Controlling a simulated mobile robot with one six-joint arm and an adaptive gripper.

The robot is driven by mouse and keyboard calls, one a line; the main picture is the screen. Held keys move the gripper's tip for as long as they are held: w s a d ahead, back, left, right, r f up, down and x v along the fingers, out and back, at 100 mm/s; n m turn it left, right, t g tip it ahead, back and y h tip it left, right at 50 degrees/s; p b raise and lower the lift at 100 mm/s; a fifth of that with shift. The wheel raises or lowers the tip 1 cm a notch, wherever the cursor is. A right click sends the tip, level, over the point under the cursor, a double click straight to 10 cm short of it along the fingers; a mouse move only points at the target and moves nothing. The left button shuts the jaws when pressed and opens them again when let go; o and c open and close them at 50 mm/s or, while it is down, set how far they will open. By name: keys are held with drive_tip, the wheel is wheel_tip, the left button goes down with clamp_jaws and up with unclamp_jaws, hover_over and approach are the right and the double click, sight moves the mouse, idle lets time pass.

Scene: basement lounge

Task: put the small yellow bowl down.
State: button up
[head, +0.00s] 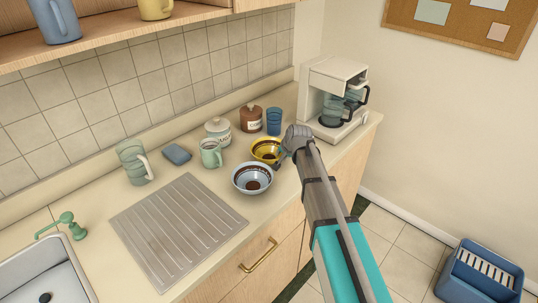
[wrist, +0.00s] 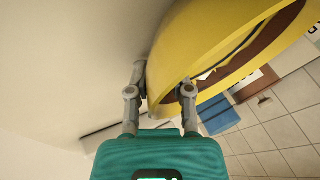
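The small yellow bowl (head: 266,149) has a dark patterned band inside. In the head view it is upright at the back of the light-blue bowl (head: 252,178), at or just above the counter (head: 246,214); I cannot tell if its base touches. My gripper (head: 291,146) is at its right side. In the wrist view the yellow bowl (wrist: 210,45) fills the top, and its wall runs between the two fingers of my gripper (wrist: 160,92), one outside and one inside the rim. The gripper looks shut on that wall. The fingertips are partly hidden in the head view.
Behind the bowl stand a brown jar (head: 251,118), a blue cup (head: 273,121), a white lidded jar (head: 218,129) and a green mug (head: 211,153). A coffee maker (head: 335,95) stands at right. A ribbed drainboard (head: 178,228) and sink (head: 45,275) lie left.

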clamp_jaws()
drive_tip(key=shift+r, duration=0.2)
idle(0.6)
wheel_tip(320, 180, up, 2)
drive_tip(key=p, duration=0.2)
drive_tip(key=shift+r+p, duration=0.1)
drive_tip(key=shift+p, duration=0.25)
drive_tip(key=s+d+r+p, duration=0.7)
drive_tip(key=s+r+p, duration=0.3)
drive_tip(key=s, duration=0.2)
drive_tip(key=shift+d+r, duration=0.2)
